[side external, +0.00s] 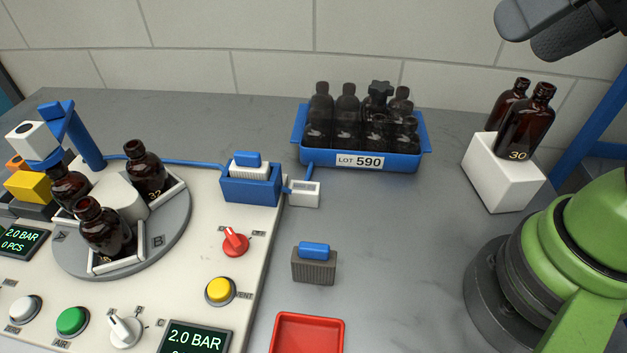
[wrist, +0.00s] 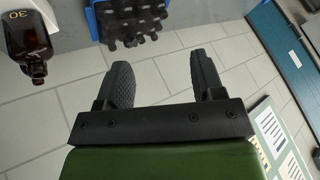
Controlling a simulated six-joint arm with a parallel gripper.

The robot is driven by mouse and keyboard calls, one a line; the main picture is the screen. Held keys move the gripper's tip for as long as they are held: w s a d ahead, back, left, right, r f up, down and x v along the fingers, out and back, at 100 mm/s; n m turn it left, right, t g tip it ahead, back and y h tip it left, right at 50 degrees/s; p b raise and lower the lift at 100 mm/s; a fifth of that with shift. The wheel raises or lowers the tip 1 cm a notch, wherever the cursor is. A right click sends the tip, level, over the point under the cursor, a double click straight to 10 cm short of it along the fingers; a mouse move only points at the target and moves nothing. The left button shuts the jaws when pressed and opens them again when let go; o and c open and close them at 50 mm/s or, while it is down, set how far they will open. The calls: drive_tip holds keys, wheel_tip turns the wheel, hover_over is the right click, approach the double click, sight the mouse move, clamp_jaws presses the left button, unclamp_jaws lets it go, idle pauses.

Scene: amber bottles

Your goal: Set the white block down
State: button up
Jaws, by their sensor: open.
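A white ribbed block (side external: 249,170) with a blue grip on top sits in a blue holder (side external: 252,190) on the edge of the cream panel. Its lower part is hidden by the holder walls. A similar grey ribbed block (side external: 314,268) with a blue grip stands on the bare table nearer the camera. My gripper (side external: 530,38) is high at the upper right, far from both blocks. In the wrist view my gripper (wrist: 163,76) has its fingers wide apart with nothing between them. Neither ribbed block can be made out in the wrist view.
A blue crate (side external: 360,161) of dark bottles stands at the back. A white stand (side external: 505,180) with two amber bottles is at right. A turntable (side external: 170,232) carries amber bottles. A red tray (side external: 307,318) lies in front. Table between the grey block and white stand is clear.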

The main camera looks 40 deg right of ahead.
drive_tip(key=w+a+f+n+g, duration=0.15)
drive_tip(key=w+n, duration=0.25)
drive_tip(key=w, duration=0.4)
drive_tip(key=n+g, duration=0.5)
drive_tip(key=n, duration=0.4)
hover_over(305, 187)
drive_tip(key=shift+t+h, duration=0.25)
drive_tip(key=shift+h, duration=0.15)
drive_tip(key=f, duration=2.3)
drive_tip(key=shift+s+d+f, duration=0.2)
drive_tip(key=shift+f, duration=0.05)
drive_tip(key=f, duration=0.5)
drive_tip(key=shift+w+a+f, duration=0.2)
drive_tip(key=shift+w+f, duration=0.05)
drive_tip(key=shift+f, duration=0.05)
drive_tip(key=shift+c, duration=0.3)
drive_tip(key=c, duration=1)
